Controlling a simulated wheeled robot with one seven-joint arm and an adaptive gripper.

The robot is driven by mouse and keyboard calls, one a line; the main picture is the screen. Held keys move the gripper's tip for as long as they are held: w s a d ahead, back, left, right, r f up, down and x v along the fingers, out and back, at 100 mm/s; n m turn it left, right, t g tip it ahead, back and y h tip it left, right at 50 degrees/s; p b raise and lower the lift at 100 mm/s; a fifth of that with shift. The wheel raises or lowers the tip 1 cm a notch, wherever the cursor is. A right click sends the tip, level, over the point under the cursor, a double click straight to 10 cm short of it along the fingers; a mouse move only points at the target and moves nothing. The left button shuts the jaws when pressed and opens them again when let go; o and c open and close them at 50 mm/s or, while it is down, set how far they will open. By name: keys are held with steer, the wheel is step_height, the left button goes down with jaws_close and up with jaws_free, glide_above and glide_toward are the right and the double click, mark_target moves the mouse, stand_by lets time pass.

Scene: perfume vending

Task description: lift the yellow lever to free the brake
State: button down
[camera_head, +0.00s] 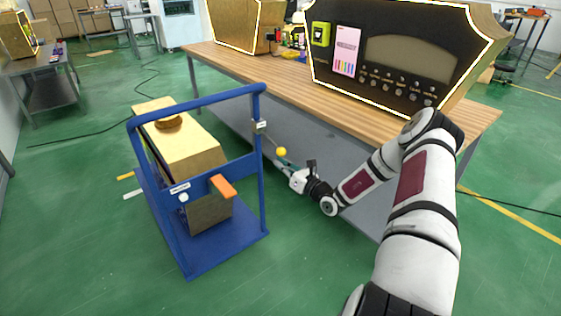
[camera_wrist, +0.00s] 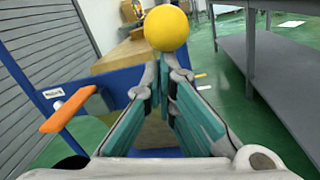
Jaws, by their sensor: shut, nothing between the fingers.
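A blue trolley (camera_head: 209,98) stands on the floor left of the workbench. A yellow ball knob (camera_head: 281,151) sits near the trolley's right post, at the end of a thin rod that slopes down from a small bracket (camera_head: 260,127). My gripper (camera_head: 284,163) is just below the knob, its teal fingers closed together and empty. In the wrist view the yellow knob (camera_wrist: 166,28) shows just beyond the fingertips (camera_wrist: 162,64) and hides the rod. I cannot tell whether the fingertips touch it. An orange handle (camera_head: 222,186) sticks out from the trolley's crossbar.
The trolley carries a gold box (camera_head: 188,150). A wooden-topped workbench (camera_head: 330,95) runs behind my arm, holding a dark, gold-edged machine (camera_head: 400,55). Its grey lower shelf (camera_head: 340,165) is close to my gripper. Green floor is open in front of the trolley.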

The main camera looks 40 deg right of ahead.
mark_target(284, 153)
steer(key=r+g+p, duration=0.1)
steer(key=p, duration=0.1)
steer(key=s+r+g+p, duration=0.1)
steer(key=r+p, duration=0.1)
steer(key=p, duration=0.1)
steer(key=r+g+p, duration=0.1)
steer(key=r+p, duration=0.1)
steer(key=shift+s+r+g+h+p, duration=0.25)
steer(key=shift+s+g+h+p, duration=0.05)
steer(key=shift+s+g+p, duration=0.1)
steer(key=shift+w+r+m+g+p, duration=0.15)
steer(key=shift+r+g+p, duration=0.3)
steer(key=shift+r+p, duration=0.4)
steer(key=shift+s+r+m+g+p, duration=0.15)
steer(key=shift+r+g+p, duration=0.35)
steer(key=shift+r, duration=0.5)
steer(key=shift+w+r, duration=0.2)
steer(key=shift+f, duration=0.1)
